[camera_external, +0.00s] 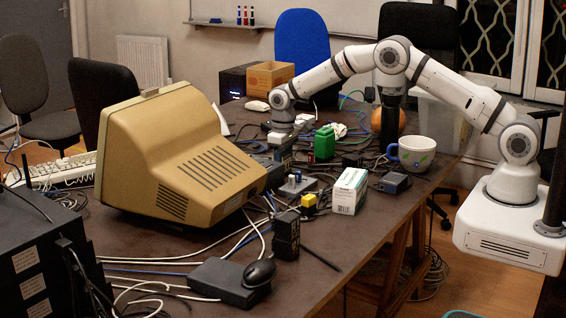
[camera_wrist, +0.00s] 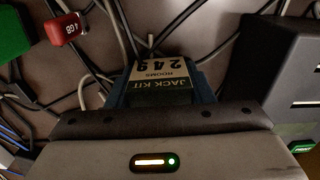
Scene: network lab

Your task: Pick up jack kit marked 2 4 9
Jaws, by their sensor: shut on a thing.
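The jack kit (camera_wrist: 160,84) is a small dark box with a pale label reading "JACK KIT 249 ROOMS". It shows upside down in the middle of the wrist view, right in front of my gripper's dark front edge. My gripper (camera_external: 281,143) points down over the cluttered table behind the beige monitor, and it is shut on the kit. In the external view the kit is small and mostly hidden among the things around the gripper. Whether it is clear of the table I cannot tell.
Loose cables surround the kit. The beige monitor (camera_external: 185,150), white box (camera_external: 349,191) and mug (camera_external: 413,153) stand on the table.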

